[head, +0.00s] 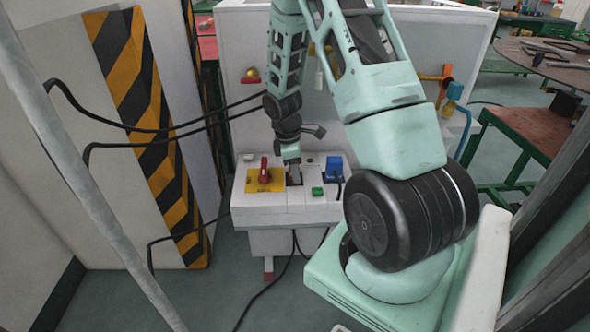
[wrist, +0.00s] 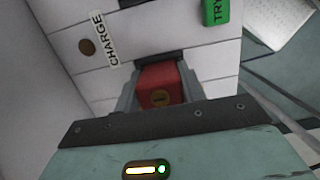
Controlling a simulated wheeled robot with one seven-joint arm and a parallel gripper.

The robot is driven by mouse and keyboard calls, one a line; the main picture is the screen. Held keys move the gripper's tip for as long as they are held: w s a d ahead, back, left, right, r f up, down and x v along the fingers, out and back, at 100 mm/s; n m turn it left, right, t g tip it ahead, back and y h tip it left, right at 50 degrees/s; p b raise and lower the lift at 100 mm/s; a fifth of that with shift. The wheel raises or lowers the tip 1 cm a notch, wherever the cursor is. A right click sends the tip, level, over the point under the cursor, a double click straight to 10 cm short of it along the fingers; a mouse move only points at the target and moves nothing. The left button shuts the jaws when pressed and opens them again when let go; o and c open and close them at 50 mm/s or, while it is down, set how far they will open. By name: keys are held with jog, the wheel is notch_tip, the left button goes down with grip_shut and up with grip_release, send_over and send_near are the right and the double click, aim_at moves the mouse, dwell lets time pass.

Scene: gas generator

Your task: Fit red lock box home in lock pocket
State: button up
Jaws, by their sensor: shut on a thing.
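The red lock box (wrist: 162,86) shows in the wrist view, with a round brass-coloured keyhole on its near face. My gripper (wrist: 160,88) is shut on it, one grey finger on each side. The box's far end is at a dark opening in the white panel, the lock pocket (wrist: 158,57), whose far edge shows just beyond the box. I cannot tell how deep the box sits in it. In the head view my gripper (head: 293,176) points down at the white console top (head: 300,208); the box is mostly hidden there.
A yellow plate with a red switch (head: 264,172) is left of my gripper. A green block (head: 317,191) and a blue part (head: 334,166) are to its right. A CHARGE label (wrist: 104,38) is near the pocket. Black cables (head: 160,130) run at the left.

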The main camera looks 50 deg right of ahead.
jog(key=o, duration=1.1)
jog(key=shift+f, duration=0.1)
notch_tip(320, 180, up, 12)
jog(key=w+a+p, duration=0.1)
jog(key=shift+w+a+p, duration=0.15)
jog(key=shift+w+p, duration=0.05)
jog(key=shift+p, duration=0.15)
